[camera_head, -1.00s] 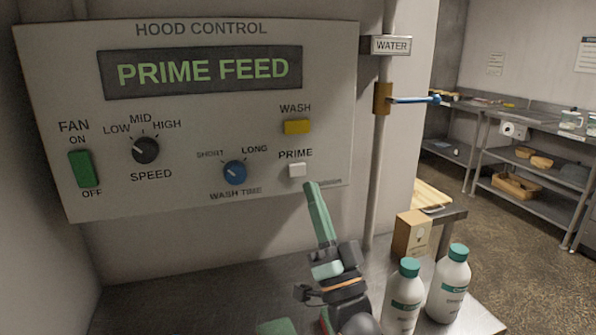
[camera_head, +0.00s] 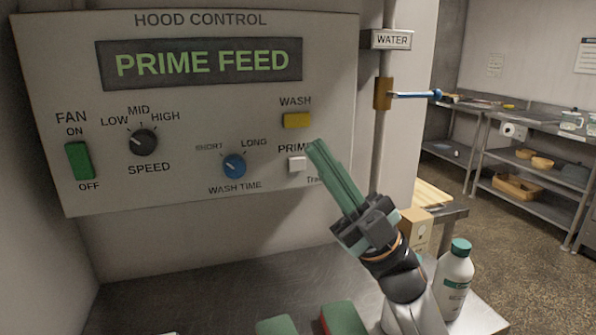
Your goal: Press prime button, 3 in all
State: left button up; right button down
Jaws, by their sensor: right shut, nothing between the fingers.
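The white prime button (camera_head: 297,164) sits at the lower right of the hood control panel (camera_head: 60,110), under its partly covered PRIME label. The panel's display (camera_head: 200,63) reads PRIME FEED in green. My right gripper (camera_head: 316,150) is shut and empty, its green fingers pointing up and left. In the picture its fingertips lie just right of the prime button and cover the end of the label. I cannot tell whether they touch the panel. My left gripper is not in view.
The yellow wash button (camera_head: 297,120) is above the prime button, and the blue wash time knob (camera_head: 234,166) is to its left. A water pipe with a blue-handled valve (camera_head: 415,95) stands right of the panel. A white bottle (camera_head: 454,282) stands on the metal counter (camera_head: 200,285).

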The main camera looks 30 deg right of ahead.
jog(key=a+f+n+g+h+b, duration=0.2)
jog(key=a+f+n+g+h, duration=0.2)
jog(key=n+g, duration=0.5)
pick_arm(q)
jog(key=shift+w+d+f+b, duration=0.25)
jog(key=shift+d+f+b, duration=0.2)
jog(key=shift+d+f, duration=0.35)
pick_arm(e)
jog(key=w+d+f+n+t+h, duration=0.2)
jog(key=d+t+h, duration=0.3)
jog(key=d+h, duration=0.3)
jog(key=w+h, duration=0.1)
jog(key=h, duration=0.2)
jog(key=shift+w+d+f+t, duration=0.25)
jog(key=shift+w+t, duration=0.1)
jog(key=shift+t, duration=0.05)
pick_arm(q)
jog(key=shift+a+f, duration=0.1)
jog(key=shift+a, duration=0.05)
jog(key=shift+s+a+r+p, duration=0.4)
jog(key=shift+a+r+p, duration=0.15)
jog(key=shift+p, duration=0.55)
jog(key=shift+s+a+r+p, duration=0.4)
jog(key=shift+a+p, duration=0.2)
jog(key=shift+p, duration=0.5)
pick_arm(e)
send_near(297, 164)
jog(key=w+a+f, duration=0.1)
jog(key=w+a, duration=0.3)
jog(key=a, duration=0.1)
